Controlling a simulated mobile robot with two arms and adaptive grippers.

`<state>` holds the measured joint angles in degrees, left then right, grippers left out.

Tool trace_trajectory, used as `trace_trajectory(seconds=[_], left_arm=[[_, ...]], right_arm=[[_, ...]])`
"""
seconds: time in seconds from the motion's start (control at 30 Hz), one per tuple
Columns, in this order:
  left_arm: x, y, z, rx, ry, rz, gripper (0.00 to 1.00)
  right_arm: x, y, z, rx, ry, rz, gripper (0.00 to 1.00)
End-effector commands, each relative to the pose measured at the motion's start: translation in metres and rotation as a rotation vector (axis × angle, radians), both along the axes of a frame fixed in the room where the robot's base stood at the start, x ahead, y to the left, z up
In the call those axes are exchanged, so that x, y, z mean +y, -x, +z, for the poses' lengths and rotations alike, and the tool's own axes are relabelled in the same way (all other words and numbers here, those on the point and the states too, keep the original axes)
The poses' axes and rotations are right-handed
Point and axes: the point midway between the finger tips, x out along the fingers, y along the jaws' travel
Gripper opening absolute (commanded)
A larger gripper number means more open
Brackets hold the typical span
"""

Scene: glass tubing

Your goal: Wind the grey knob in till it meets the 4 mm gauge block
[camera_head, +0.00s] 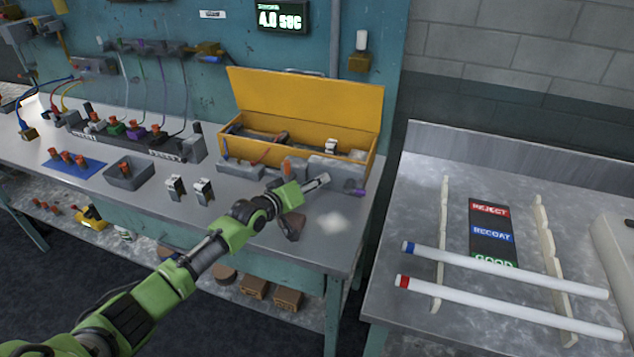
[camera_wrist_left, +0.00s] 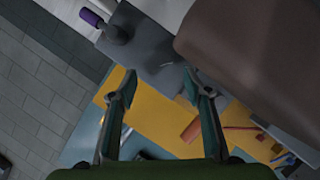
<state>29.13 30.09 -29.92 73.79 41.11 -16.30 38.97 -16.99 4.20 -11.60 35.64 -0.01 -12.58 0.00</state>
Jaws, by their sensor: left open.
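My left gripper (camera_head: 317,182) is over the front right of the bench, beside a grey fixture (camera_head: 335,166) in front of the yellow box. In the left wrist view the left gripper (camera_wrist_left: 160,82) is open, with nothing between its fingers. Past the fingertips lies a grey block (camera_wrist_left: 150,48). A dark grey round part (camera_wrist_left: 117,33) with a purple-tipped piece (camera_wrist_left: 90,17) is at its end; I cannot tell whether it is the grey knob. The purple tip also shows in the head view (camera_head: 358,191). I cannot make out the gauge block. My right gripper is not in view.
The open yellow box (camera_head: 305,95) holds loose parts behind the fixture. A brown object (camera_wrist_left: 255,50) fills the upper right of the wrist view. Two small clamps (camera_head: 203,191) and a grey tray (camera_head: 130,184) are further left. White tubes (camera_head: 505,270) lie on the right table.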

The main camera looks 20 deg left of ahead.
Motion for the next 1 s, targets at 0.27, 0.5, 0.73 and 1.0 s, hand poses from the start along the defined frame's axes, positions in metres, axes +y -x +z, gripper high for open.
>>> trace_trajectory(seconds=[0.27,0.5,0.73,1.0], left_arm=[[-0.007,-0.021,-0.007,-0.001,0.000,-0.001,0.45],[-0.007,-0.023,-0.007,-0.001,0.000,-0.001,0.45],[-0.007,-0.023,-0.008,0.000,0.001,0.000,0.12],[-0.007,-0.023,-0.007,0.000,-0.007,0.000,0.07]], right_arm=[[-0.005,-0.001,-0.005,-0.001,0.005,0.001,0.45],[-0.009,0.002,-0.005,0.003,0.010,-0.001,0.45],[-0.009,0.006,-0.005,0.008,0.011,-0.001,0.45],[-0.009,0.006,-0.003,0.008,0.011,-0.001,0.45]])
